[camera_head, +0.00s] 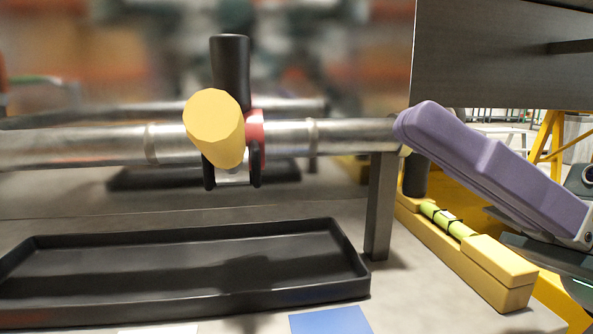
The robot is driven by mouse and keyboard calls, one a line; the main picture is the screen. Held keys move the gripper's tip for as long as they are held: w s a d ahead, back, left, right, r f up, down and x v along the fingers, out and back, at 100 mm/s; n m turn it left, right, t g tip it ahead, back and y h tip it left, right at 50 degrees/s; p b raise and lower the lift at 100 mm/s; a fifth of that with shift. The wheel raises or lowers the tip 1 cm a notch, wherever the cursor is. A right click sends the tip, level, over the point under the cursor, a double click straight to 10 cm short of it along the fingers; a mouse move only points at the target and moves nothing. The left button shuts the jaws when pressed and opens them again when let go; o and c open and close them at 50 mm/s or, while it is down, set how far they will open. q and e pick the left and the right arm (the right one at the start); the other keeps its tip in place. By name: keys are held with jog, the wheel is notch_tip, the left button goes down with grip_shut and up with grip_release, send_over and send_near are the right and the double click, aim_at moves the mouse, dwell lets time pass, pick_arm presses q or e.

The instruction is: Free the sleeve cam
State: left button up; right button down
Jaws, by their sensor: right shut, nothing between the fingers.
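A fitting that appears to be the sleeve cam sits around a horizontal metal pipe (90,148). It has an upright black handle (230,65), a thick yellow knob (214,125) facing me, a red collar (256,138) and two dark prongs (256,170) below the pipe. My right gripper (410,122) appears as a long purple shape from the right. It is shut and empty, its tip overlapping the pipe's right end in the picture; I cannot tell whether they touch. It is well right of the fitting. My left gripper is out of view.
A shallow black tray (190,296) lies below the pipe. A grey post (380,205) holds up the pipe's right end. A yellow block (480,262) with a green vial-like part (448,220) stands at right. A dark panel (500,55) hangs upper right. A blue patch (332,321) lies in front.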

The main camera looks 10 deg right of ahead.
jog(key=d+m, duration=0.1)
jog(key=d, duration=0.1)
notch_tip(320, 180, up, 6)
jog(key=g+p, duration=0.1)
jog(key=p, duration=0.1)
send_over(236, 165)
jog(key=w+d, duration=0.3)
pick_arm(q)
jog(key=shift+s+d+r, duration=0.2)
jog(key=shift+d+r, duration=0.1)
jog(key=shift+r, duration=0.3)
pick_arm(e)
jog(key=f, duration=0.1)
jog(key=s+f, duration=0.2)
jog(key=f, duration=0.1)
jog(key=shift+a, duration=0.4)
pick_arm(q)
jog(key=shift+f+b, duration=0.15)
jog(key=shift+b, duration=0.2)
pick_arm(e)
jog(key=shift+f, duration=0.1)
